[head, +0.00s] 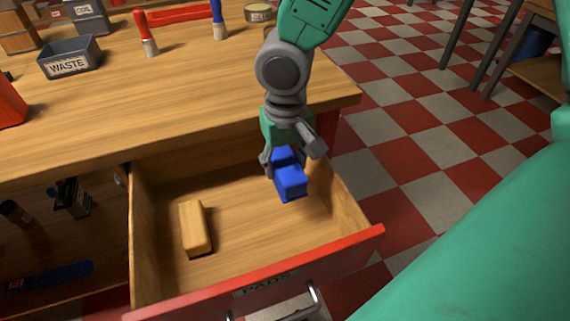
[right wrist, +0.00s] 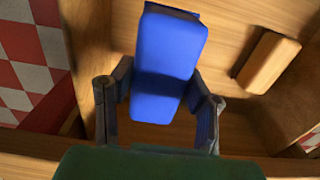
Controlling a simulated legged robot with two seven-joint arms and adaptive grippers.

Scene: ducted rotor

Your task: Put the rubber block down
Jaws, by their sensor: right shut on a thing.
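The blue rubber block (head: 290,181) is held in my right gripper (head: 291,158), over the right part of the open drawer (head: 255,271). In the right wrist view the blue block (right wrist: 168,58) sits between the two dark fingers of my right gripper (right wrist: 160,105), which are shut on its sides. Whether its underside touches the drawer floor cannot be told. My left gripper is not in view.
A tan wooden block (head: 195,228) lies in the left part of the drawer; the floor between it and the blue block is clear. The bench top (head: 190,95) above holds a WASTE bin (head: 69,59), brushes (head: 146,38) and a tin (head: 258,13).

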